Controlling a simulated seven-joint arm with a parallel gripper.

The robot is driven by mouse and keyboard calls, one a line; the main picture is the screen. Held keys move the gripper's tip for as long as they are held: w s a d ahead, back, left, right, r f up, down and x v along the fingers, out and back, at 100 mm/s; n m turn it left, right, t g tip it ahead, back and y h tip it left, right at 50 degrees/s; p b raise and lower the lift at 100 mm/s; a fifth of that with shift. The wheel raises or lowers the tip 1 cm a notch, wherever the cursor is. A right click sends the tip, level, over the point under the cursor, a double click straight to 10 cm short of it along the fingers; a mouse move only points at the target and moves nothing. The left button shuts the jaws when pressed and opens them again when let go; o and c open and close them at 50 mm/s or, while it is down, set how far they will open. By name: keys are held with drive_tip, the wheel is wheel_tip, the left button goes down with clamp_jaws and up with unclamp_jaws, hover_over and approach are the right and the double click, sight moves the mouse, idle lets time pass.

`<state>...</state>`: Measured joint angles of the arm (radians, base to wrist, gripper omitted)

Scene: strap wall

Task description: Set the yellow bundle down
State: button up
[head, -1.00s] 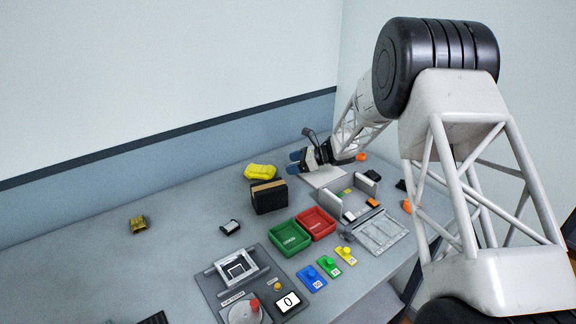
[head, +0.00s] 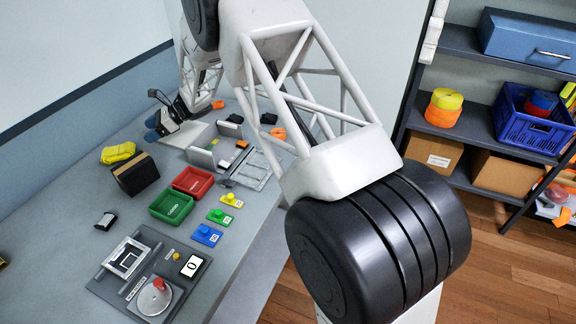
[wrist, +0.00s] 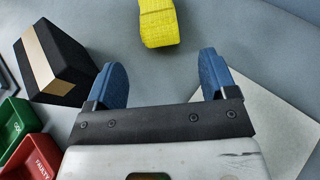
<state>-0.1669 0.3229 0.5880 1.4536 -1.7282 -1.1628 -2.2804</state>
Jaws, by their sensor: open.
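The yellow bundle (head: 118,152) lies on the grey table near the wall, beside a black box, in the head view. In the wrist view the yellow bundle (wrist: 159,22) sits at the top, beyond my fingertips and apart from them. My gripper (head: 160,127) is at the back of the table, to the right of the bundle. In the wrist view my gripper (wrist: 163,78) has its two blue fingers spread wide with only bare table between them.
The black box (wrist: 57,58) with a tan stripe stands close to my left finger. Green (head: 171,207) and red (head: 193,181) trays stand in front. A pale flat plate (wrist: 258,122) lies under my right finger. Shelves (head: 480,110) stand at the right.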

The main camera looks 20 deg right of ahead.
drive_tip(key=s+d+r+m+t+h, duration=0.1)
drive_tip(key=d+r+m+t+h, duration=0.2)
drive_tip(key=d+r+m+t, duration=0.4)
drive_tip(key=s+d+r+m+t+h, duration=0.1)
drive_tip(key=d+r+m+t+h, duration=0.3)
drive_tip(key=r+m, duration=0.7)
drive_tip(key=s+d+r+m+h, duration=0.5)
drive_tip(key=s+d+r+m, duration=0.3)
drive_tip(key=s+d+m, duration=0.5)
drive_tip(key=s+d+m+g+h, duration=0.2)
drive_tip(key=s+d+m, duration=0.3)
drive_tip(key=s, duration=0.4)
drive_tip(key=s+d+m+g+h, duration=0.1)
drive_tip(key=s+d+m, duration=0.2)
drive_tip(key=s+m, duration=0.55)
drive_tip(key=s+f+m+g, duration=0.2)
drive_tip(key=s+m, duration=0.2)
drive_tip(key=s, duration=0.8)
drive_tip(key=s+f+m+g+y, duration=0.1)
drive_tip(key=s+f+m+g, duration=0.2)
drive_tip(key=s, duration=1)
drive_tip(key=shift+a+f+m+g+y, duration=0.25)
drive_tip(key=shift+a+m+g+y, duration=0.1)
drive_tip(key=shift+m, duration=0.8)
